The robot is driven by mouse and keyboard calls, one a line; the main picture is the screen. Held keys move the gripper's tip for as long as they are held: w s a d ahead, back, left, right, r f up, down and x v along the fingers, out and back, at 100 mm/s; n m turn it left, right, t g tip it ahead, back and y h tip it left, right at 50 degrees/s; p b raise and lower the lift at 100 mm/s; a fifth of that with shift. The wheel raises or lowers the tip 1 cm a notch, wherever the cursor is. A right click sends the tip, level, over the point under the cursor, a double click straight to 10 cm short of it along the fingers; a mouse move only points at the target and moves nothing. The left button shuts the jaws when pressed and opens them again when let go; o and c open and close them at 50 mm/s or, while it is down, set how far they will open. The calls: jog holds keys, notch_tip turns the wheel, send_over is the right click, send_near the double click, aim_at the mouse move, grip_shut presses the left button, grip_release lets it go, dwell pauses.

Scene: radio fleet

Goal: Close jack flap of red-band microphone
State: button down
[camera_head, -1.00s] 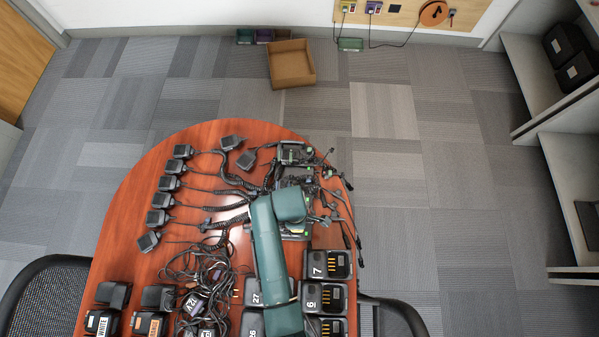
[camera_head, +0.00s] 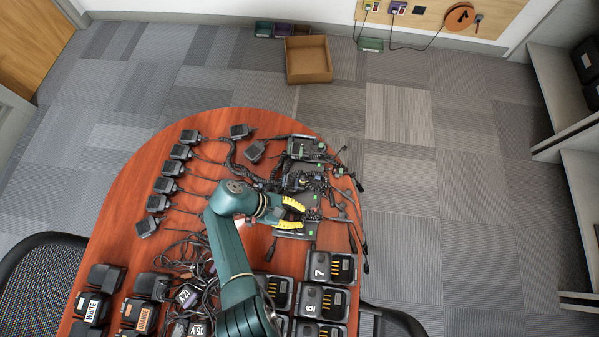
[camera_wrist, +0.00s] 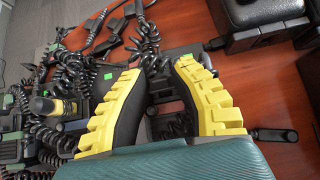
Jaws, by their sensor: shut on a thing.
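Several black speaker microphones (camera_head: 168,185) with coiled cords lie along the left and back of the wooden table. I cannot make out a red band or a jack flap on any of them. My gripper (camera_head: 296,211), with yellow-padded fingers, is low over the front of the radio group at the table's right side. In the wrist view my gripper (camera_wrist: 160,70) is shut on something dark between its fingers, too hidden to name. A black coiled cord (camera_wrist: 146,38) shows just beyond the fingertips.
Radios on dark mats (camera_head: 307,148) with cords and antennas crowd the right edge. Numbered chargers (camera_head: 331,268) stand at the front right. A cable tangle (camera_head: 190,265) and labelled units (camera_head: 93,309) lie at the front left. An open cardboard box (camera_head: 308,60) is on the floor.

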jog(key=shift+a+f+h+b, duration=0.1)
jog(key=shift+f+h+b, duration=0.1)
jog(key=shift+h+b, duration=0.4)
jog(key=c, duration=1)
grip_release()
jog(key=shift+c, duration=0.2)
jog(key=shift+r, duration=0.1)
